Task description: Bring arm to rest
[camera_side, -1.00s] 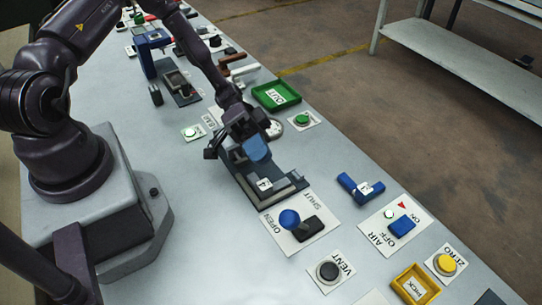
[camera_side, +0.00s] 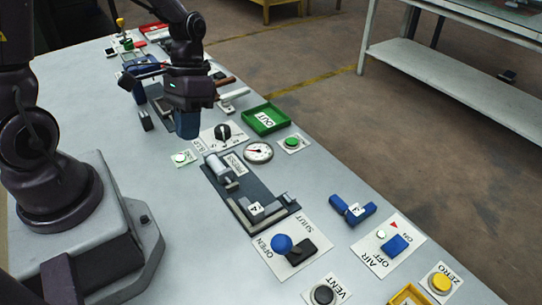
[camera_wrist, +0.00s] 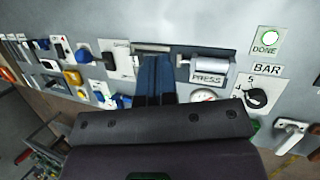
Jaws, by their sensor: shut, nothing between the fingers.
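My gripper (camera_side: 187,125) hangs above the bench with its blue fingers pointing down. The fingers are shut with nothing between them. In the side view it is beside the dial panel, up and left of the press fixture (camera_side: 247,190). In the wrist view my gripper's blue fingers (camera_wrist: 154,75) are together in front of the bench, with the PRESS cylinder (camera_wrist: 208,65) to their right. The press fixture holds a grey block marked 4 (camera_side: 257,209).
A round gauge (camera_side: 258,152), a black knob (camera_side: 222,131) and a green OUT tray (camera_side: 266,119) are near the gripper. A blue-knobbed OPEN/SHUT lever (camera_side: 282,243), a loose blue piece (camera_side: 352,210) and a yellow PICK tray (camera_side: 408,297) lie nearer the front. Bare bench lies left of the fixture.

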